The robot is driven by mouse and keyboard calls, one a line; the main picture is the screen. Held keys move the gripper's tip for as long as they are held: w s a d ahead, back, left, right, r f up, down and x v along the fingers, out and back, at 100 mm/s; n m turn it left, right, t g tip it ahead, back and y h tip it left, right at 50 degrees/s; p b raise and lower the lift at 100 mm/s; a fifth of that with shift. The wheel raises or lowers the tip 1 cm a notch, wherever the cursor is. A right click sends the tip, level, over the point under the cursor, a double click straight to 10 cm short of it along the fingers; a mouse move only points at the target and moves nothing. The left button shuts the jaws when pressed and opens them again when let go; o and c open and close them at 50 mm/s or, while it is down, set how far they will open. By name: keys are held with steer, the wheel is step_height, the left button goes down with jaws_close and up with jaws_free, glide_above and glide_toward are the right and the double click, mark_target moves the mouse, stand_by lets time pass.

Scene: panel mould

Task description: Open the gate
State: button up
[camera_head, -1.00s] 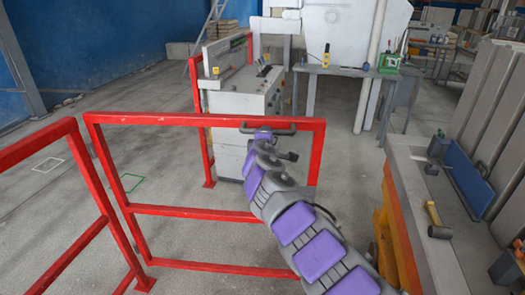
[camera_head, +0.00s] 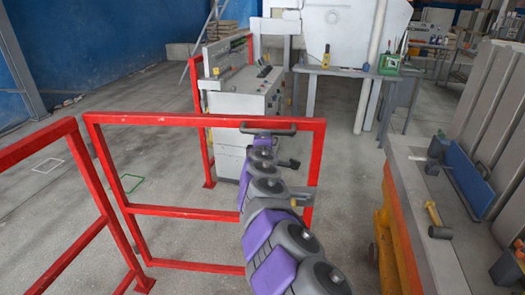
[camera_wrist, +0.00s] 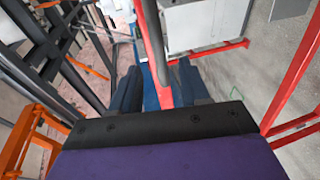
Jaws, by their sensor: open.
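The gate (camera_head: 200,119) is a red tubular frame standing in front of me. A dark handle (camera_head: 285,133) shows at its top bar, right of the middle. My gripper (camera_head: 262,139) is at the far end of my purple and grey arm, close to this handle; the arm hides part of the gate. In the wrist view my gripper (camera_wrist: 158,88) is open, with its dark fingers apart on either side of a red bar (camera_wrist: 153,50). A dark bar lies along this red bar. I cannot tell whether the fingers touch either one.
Another red rail (camera_head: 38,144) stands at the left. A grey control cabinet (camera_head: 240,105) and a table (camera_head: 340,70) stand behind the gate. Open floor lies behind the gate at left.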

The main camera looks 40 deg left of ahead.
steer(key=shift+p+v, duration=0.55)
steer(key=shift+v, duration=2.1)
steer(key=shift+s+a, duration=0.1)
